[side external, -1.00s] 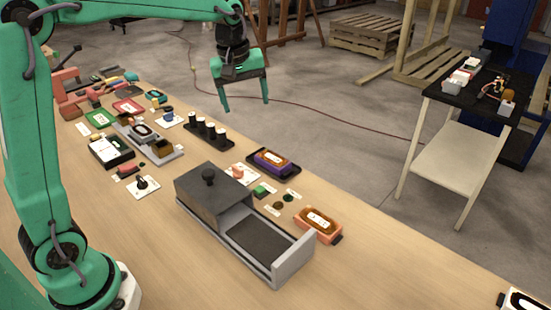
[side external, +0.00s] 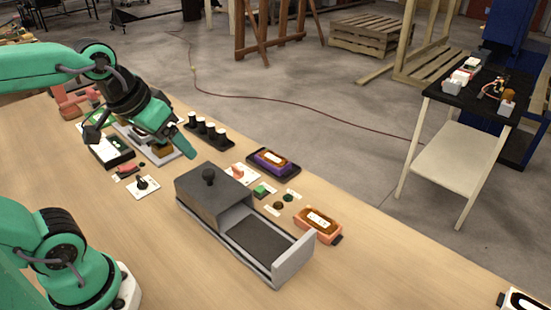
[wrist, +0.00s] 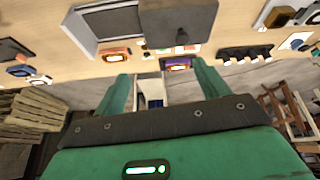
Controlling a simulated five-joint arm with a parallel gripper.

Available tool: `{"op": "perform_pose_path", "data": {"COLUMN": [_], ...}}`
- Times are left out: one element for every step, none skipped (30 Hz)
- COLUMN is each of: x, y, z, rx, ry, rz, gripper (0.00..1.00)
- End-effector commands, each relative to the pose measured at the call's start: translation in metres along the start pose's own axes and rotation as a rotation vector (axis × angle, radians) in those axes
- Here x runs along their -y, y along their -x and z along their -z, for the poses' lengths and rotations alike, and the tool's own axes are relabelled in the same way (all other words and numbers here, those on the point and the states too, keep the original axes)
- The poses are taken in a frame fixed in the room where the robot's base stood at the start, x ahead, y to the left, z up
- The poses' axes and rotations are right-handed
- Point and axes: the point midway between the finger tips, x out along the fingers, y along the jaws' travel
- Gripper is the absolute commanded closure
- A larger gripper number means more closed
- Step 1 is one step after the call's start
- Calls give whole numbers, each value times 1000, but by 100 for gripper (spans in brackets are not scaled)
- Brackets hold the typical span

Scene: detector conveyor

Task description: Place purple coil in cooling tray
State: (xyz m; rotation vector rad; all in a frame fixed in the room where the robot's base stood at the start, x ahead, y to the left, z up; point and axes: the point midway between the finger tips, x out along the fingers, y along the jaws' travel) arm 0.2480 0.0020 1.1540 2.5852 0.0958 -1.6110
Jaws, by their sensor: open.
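The purple coil (side external: 270,162), a purple block with a brown top and a white label, sits flat in a small dark tray (side external: 289,174) at the table's far edge. I cannot tell whether this is the cooling tray. In the wrist view the purple coil (wrist: 177,63) shows beyond the gap between my fingers. My gripper (side external: 184,146) is open and empty, tilted above the table, left of the coil and well apart from it. In the wrist view the gripper (wrist: 160,85) shows both fingers spread.
A grey housing (side external: 212,188) with a black knob and an open channel (side external: 258,241) stands mid-table. An orange coil (side external: 318,223) is right of it. A rack of black cylinders (side external: 208,132) stands near the far edge.

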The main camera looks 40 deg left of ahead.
Motion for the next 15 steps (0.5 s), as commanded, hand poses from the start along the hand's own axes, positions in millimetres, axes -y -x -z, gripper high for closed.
{"op": "perform_pose_path", "data": {"x": [0,0,0,1,1,1,1,1,1,1,1,1,1,1,1], "y": [0,0,-1,-1,-2,-2,-2,-3,-3,-3,-3,-3,-3,-3,-3], "z": [-9,-13,-17,-20,-23,-25,-26,-28,-29,-29,-29,-29,-29,-29,-29], "rx": [-11,-17,-22,-27,-29,-32,-34,-35,-36,-36,-36,-36,-36,-36,-35], "ry": [-30,-45,-65,-76,-87,-98,-104,-108,-113,-115,-116,-117,-116,-116,-115], "rz": [-2,-3,-4,-5,-5,-5,-6,-6,-6,-6,-6,-6,-6,-6,-6], "gripper": [26,26,26,26,26,26,26,26,26,26,26,26,26,26,26]}}
